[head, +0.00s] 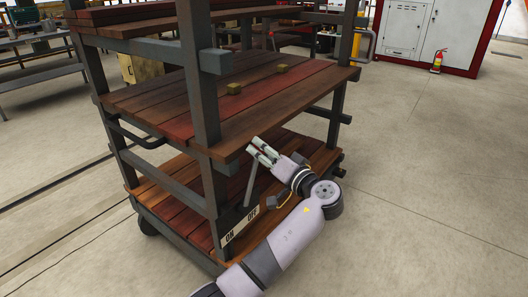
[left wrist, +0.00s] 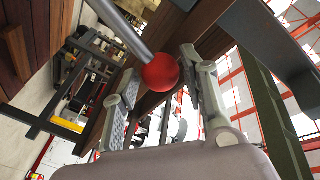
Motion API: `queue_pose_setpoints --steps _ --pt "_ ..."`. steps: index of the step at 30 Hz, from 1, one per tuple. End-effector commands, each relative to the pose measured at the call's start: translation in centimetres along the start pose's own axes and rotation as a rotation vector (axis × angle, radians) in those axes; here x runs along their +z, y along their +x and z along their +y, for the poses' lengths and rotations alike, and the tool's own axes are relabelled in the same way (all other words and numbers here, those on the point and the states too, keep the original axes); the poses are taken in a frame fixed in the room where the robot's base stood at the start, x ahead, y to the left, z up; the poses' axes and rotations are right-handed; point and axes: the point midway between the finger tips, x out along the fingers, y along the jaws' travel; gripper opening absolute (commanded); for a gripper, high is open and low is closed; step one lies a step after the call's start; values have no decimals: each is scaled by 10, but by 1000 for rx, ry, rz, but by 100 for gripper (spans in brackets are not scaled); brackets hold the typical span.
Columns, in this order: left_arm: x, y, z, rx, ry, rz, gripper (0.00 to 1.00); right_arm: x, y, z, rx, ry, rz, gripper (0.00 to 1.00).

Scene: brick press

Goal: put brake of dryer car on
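The dryer car (head: 212,185) is a dark metal frame with wooden plank shelves. Its brake lever (head: 250,184) is a grey rod rising beside a white plate (head: 241,226) marked ON at the left and OFF at the right. The rod stands near the OFF end. My left gripper (head: 263,153) is at the lever's top, which it hides in the head view. In the left wrist view, the lever's red ball knob (left wrist: 160,72) lies between the tips of my open left gripper (left wrist: 162,80), with gaps on both sides. My right gripper is not in view.
Two small yellowish blocks (head: 233,89) sit on the middle shelf. A corner post (head: 205,100) and the shelf edges are close to my left arm. Concrete floor (head: 420,180) is clear at the right.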

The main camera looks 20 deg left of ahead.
Motion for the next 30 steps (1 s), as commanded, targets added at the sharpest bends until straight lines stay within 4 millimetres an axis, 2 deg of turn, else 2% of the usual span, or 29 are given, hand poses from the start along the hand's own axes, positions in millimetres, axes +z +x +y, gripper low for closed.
queue_pose_setpoints --steps 2,17,30 --pt "0 0 0 0 0 0 33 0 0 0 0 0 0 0" --pt "0 0 0 0 0 0 0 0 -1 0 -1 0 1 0" --pt "1 3 -1 -3 -5 2 0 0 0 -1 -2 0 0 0"
